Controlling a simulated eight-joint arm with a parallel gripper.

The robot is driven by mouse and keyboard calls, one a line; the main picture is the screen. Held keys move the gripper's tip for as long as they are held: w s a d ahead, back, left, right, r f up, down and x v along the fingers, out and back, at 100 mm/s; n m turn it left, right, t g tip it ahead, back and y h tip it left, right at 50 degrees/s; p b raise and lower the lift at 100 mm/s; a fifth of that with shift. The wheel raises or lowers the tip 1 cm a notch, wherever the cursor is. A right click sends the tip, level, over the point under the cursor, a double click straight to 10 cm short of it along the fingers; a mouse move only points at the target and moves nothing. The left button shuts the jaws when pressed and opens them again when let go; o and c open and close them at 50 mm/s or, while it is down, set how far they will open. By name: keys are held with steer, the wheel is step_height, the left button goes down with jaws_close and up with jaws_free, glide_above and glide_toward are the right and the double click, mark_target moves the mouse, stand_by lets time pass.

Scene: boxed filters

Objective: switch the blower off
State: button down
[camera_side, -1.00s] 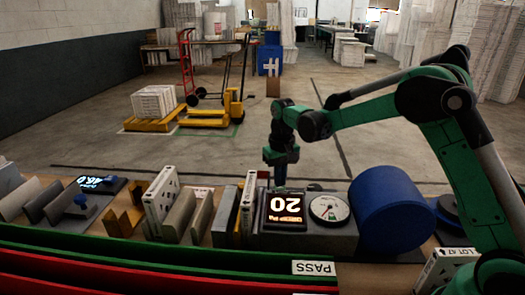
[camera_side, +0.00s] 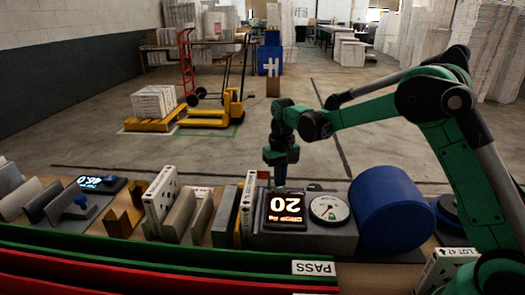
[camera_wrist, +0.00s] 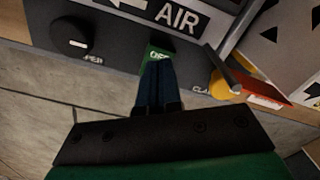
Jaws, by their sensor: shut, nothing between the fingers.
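The blower unit is a grey box (camera_side: 300,243) with a lit display reading 20 (camera_side: 286,208), a round gauge (camera_side: 329,208) and a blue drum (camera_side: 388,210) at its right. In the wrist view, a green switch marked OFF (camera_wrist: 158,51) sits on its dark panel, below the AIR label. My gripper (camera_side: 281,185) is behind the display in the side view, pointing down. In the wrist view my gripper (camera_wrist: 158,68) is shut and empty, its blue fingertips at the green switch, covering its lower part. I cannot tell whether they press it.
A round damper knob (camera_wrist: 72,38) is left of the switch. A yellow part (camera_wrist: 222,86) near a partly hidden clamp label is at the right. Boxed filters (camera_side: 160,198) and grey plates stand left of the unit.

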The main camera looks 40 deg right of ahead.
steer(key=shift+f, duration=0.3)
stand_by(0.4)
step_height(320, 180, up, 7)
stand_by(0.6)
